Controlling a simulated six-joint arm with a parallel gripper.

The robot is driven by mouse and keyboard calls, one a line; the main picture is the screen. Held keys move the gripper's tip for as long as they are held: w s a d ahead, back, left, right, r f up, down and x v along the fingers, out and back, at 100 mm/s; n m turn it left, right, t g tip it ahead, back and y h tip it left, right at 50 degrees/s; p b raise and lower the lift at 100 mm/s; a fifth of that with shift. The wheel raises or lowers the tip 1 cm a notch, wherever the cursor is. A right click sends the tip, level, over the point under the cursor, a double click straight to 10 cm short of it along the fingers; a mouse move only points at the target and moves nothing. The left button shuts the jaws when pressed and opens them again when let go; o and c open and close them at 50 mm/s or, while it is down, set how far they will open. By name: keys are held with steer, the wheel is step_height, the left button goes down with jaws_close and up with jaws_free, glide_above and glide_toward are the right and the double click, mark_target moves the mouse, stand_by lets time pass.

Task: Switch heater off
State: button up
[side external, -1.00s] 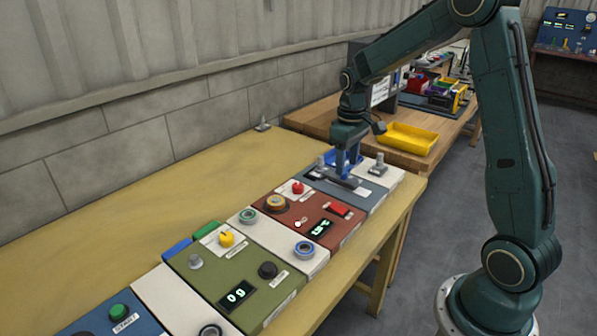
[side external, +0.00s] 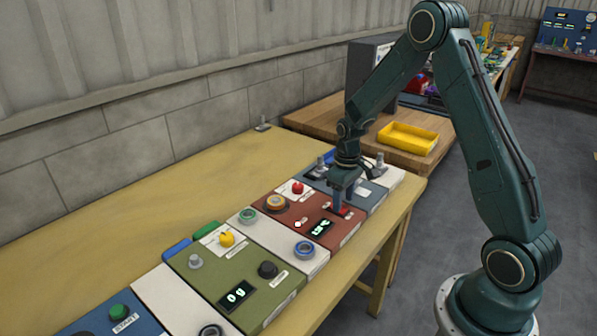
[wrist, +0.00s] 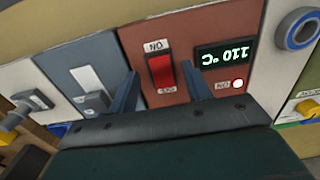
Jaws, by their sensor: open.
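The red-brown panel (side external: 302,211) has a display (side external: 320,228) that reads 110 °C in the wrist view (wrist: 224,55). A small lit white lamp (wrist: 238,84) sits beside an ON label. The red rocker switch (wrist: 160,74) has an ON label at its upper end in the wrist view and an OFF label at its lower end. My gripper (wrist: 160,70) is open, one finger on each side of the switch. In the side view my gripper (side external: 342,203) is low over the switch, partly hiding it. I cannot tell whether it touches.
A blue-grey panel (wrist: 90,60) with a grey slider is beside the red-brown one. A green panel (side external: 220,277) lies nearer the camera. The yellow table is clear at left.

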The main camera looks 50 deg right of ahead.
steer(key=shift+f, duration=1.05)
steer(key=c, duration=1)
steer(key=shift+w, duration=0.1)
steer(key=shift+w+r+g, duration=0.1)
steer(key=shift+w+g, duration=0.1)
steer(key=shift+g, duration=0.6)
steer(key=shift+w+r+g, duration=0.1)
steer(key=shift+w+g, duration=0.05)
steer(key=shift+g, duration=0.65)
